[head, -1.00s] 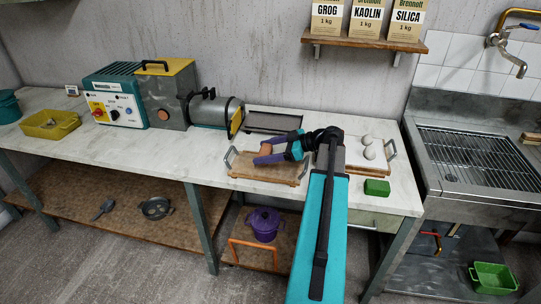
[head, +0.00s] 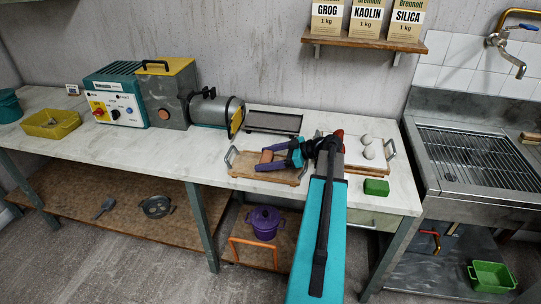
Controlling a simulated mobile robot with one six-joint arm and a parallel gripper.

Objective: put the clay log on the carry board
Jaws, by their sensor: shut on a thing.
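The clay log (head: 266,156) is a small terracotta-brown piece, partly hidden between the purple fingers of my gripper (head: 263,158). My gripper is shut on it. Both are over the carry board (head: 250,176), a wooden board with a metal handle at each end, on the worktop left of my arm. I cannot tell if the log touches the board or hangs just above it.
A second handled board (head: 362,172) with a white top and pale balls lies to the right, near a green block (head: 376,187). A dark tray (head: 273,123) and the grey-barrelled machine (head: 210,111) stand behind and left. The worktop's left front is clear.

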